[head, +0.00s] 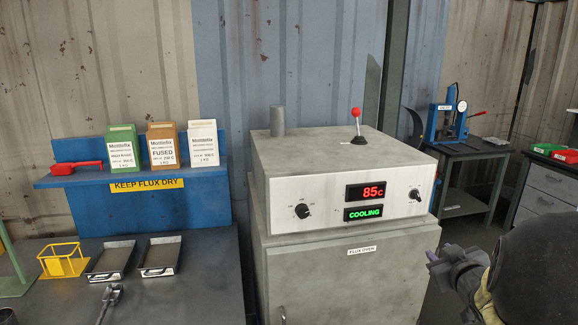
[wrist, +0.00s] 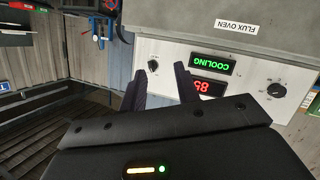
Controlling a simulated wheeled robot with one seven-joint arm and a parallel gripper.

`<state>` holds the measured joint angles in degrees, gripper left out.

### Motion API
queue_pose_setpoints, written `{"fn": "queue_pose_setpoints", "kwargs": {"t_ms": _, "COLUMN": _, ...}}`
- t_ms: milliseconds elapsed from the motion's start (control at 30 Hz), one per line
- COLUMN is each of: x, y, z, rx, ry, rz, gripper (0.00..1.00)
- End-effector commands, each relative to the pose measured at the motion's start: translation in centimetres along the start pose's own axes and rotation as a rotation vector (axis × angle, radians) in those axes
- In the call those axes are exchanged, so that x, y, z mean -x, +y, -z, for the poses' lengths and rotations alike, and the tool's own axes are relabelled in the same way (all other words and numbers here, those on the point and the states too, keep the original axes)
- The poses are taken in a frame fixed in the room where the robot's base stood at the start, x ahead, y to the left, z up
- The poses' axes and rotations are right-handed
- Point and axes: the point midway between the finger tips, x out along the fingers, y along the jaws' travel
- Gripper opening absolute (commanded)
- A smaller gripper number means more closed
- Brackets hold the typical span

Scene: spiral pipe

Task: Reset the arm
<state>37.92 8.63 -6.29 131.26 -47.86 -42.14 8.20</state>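My gripper (wrist: 160,72) shows two dark fingers with a clear gap between them in the wrist view. It is open and nothing is held between the fingers. In the head view my gripper (head: 440,262) is at the lower right, in front of and to the right of the grey flux oven (head: 340,270). The oven's panel reads 85 C in red and COOLING in green. The panel also shows, turned over, in the wrist view (wrist: 240,78). Much of my arm is cut off by the right edge of the head view.
A blue shelf (head: 95,177) holds flux boxes (head: 163,146) and a red tool (head: 75,167). Two metal trays (head: 111,261) and a yellow basket (head: 62,262) stand on the left bench. A blue press (head: 447,118) and drawers (head: 545,185) are at the right. The oven's red-knobbed lever (head: 356,115) stands upright.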

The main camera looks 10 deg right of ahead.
Motion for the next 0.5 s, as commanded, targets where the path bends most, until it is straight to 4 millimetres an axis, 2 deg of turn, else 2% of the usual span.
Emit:
{"fn": "queue_pose_setpoints", "kwargs": {"t_ms": 33, "x": -0.1, "y": -1.9, "z": 0.6, "rx": -0.022, "ry": -0.051, "rz": 0.012, "gripper": 0.32}}
{"fn": "queue_pose_setpoints", "kwargs": {"t_ms": 167, "x": 0.4, "y": -6.6, "z": -0.3, "rx": -0.084, "ry": -0.222, "rz": 0.039, "gripper": 0.32}}
{"fn": "queue_pose_setpoints", "kwargs": {"t_ms": 267, "x": 1.8, "y": -10.8, "z": -1.2, "rx": -0.124, "ry": -0.364, "rz": 0.081, "gripper": 0.32}}
{"fn": "queue_pose_setpoints", "kwargs": {"t_ms": 367, "x": 4.1, "y": -15.2, "z": -2.2, "rx": -0.154, "ry": -0.515, "rz": 0.139, "gripper": 0.32}}
{"fn": "queue_pose_setpoints", "kwargs": {"t_ms": 500, "x": 8.9, "y": -21.4, "z": -3.6, "rx": -0.175, "ry": -0.736, "rz": 0.241, "gripper": 0.32}}
